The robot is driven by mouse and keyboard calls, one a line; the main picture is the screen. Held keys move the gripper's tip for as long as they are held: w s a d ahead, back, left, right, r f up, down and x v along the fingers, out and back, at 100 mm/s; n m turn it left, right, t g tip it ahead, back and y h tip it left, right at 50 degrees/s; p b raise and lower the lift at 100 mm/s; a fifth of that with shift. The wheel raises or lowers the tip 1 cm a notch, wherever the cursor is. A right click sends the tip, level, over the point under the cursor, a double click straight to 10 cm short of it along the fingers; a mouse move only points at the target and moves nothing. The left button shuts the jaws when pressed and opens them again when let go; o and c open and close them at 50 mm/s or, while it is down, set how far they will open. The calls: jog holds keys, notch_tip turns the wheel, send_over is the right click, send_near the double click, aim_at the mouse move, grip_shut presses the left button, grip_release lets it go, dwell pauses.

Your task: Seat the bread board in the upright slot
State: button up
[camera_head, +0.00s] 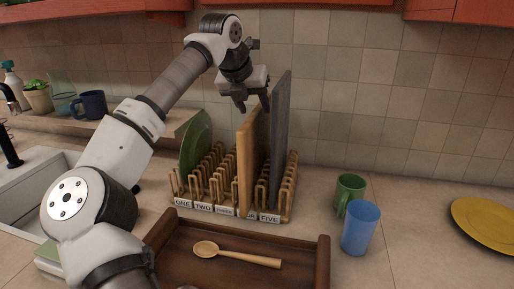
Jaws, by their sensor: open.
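The bread board, a tan wooden board (251,165), stands upright in the wooden slot rack (286,196), in front of the label between THREE and FIVE and largely covering it. Its lower edge is between the pegs; I cannot tell if it is fully down. My gripper (253,104) is open, with its fingers pointing down at the board's top edge. I cannot tell whether a finger touches the board.
A tall grey board (280,138) stands close to the right of the bread board. A green plate (195,143) stands at the rack's left. A brown tray (189,250) with a wooden spoon (236,255) lies in front. A green mug (350,188) and blue cup (361,229) stand right.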

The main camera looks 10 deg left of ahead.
aim_at(257, 109)
jog(key=x, duration=0.3)
jog(key=shift+w+f+p, duration=0.1)
jog(key=shift+w+p, duration=0.05)
jog(key=shift+p, duration=0.15)
grip_shut()
jog(key=shift+d, duration=0.25)
dwell(0.8)
